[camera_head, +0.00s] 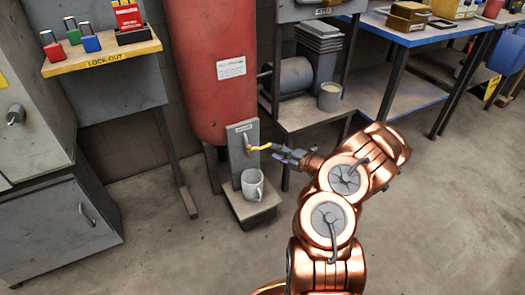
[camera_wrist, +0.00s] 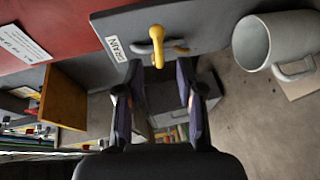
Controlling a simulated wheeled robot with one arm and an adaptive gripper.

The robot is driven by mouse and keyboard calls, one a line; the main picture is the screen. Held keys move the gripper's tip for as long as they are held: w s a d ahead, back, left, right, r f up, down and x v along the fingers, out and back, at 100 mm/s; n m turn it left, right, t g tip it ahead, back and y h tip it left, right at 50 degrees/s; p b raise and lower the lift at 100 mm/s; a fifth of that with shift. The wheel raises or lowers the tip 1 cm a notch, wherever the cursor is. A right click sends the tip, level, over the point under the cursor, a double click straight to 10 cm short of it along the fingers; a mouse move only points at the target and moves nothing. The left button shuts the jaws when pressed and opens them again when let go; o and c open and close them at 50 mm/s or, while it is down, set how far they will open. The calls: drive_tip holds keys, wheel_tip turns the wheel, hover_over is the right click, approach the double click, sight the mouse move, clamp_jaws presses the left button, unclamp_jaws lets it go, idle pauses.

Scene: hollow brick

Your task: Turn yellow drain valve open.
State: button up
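The yellow drain valve handle (camera_head: 259,148) sticks out to the right from a grey upright plate in front of the red tank. In the wrist view the handle (camera_wrist: 157,45) is a short yellow lever beside a "DRAIN" label (camera_wrist: 115,48). My gripper (camera_head: 277,152) is just right of the handle's end. In the wrist view my gripper (camera_wrist: 160,70) has its two dark fingers apart, with the lever's lower part showing between the tips. I see no finger touching it, and cannot tell how deep it lies between them.
The red tank (camera_head: 210,70) is behind. A lock-out shelf (camera_head: 104,59) stands left, and shelving with a cup (camera_head: 329,97) stands right. Floor ahead is clear.

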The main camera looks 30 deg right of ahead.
sight(263, 147)
drive_tip(key=b+x, duration=0.2)
drive_tip(key=x, duration=0.5)
drive_tip(key=shift+w+a, duration=0.1)
drive_tip(key=shift+w, duration=0.2)
clamp_jaws()
idle(0.4)
